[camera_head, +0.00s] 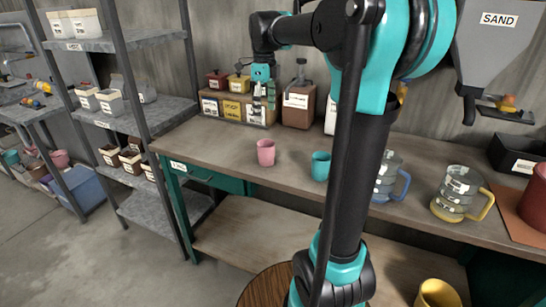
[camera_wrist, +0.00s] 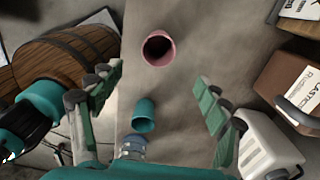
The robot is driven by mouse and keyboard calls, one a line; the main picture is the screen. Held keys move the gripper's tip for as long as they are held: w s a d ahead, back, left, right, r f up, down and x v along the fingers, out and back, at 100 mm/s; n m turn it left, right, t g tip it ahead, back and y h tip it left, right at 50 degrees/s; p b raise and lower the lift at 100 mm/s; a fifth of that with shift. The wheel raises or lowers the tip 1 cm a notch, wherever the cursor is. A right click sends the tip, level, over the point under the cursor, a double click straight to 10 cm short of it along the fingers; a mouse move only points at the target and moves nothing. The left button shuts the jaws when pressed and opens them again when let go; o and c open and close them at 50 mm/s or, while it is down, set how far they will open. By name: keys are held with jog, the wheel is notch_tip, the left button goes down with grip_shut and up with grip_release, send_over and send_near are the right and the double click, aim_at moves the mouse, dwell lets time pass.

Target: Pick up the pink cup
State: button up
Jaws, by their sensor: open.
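The pink cup (camera_head: 266,152) stands upright on the workbench (camera_head: 225,150), left of the teal cup (camera_head: 320,166). In the wrist view the pink cup (camera_wrist: 158,50) shows its open mouth, beyond my fingertips and between their lines. The teal cup (camera_wrist: 144,115) appears lower in that view, nearer the gripper's base. My gripper (camera_head: 265,98) is above the back of the bench, higher than the pink cup and apart from it. In the wrist view my gripper (camera_wrist: 160,88) has its fingers spread wide with nothing held between them.
Labelled containers (camera_head: 232,106) and a brown box (camera_head: 298,105) stand along the wall. A blue-handled jug (camera_head: 385,180) and a yellow-handled jug (camera_head: 456,193) stand to the right. A barrel (camera_head: 268,286) is below the bench front. The bench around the pink cup is clear.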

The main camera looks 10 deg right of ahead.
aim_at(266, 154)
notch_tip(266, 154, down, 17)
jog(key=shift+s+f, duration=0.1)
jog(key=shift+s, duration=0.05)
jog(key=c, duration=1.1)
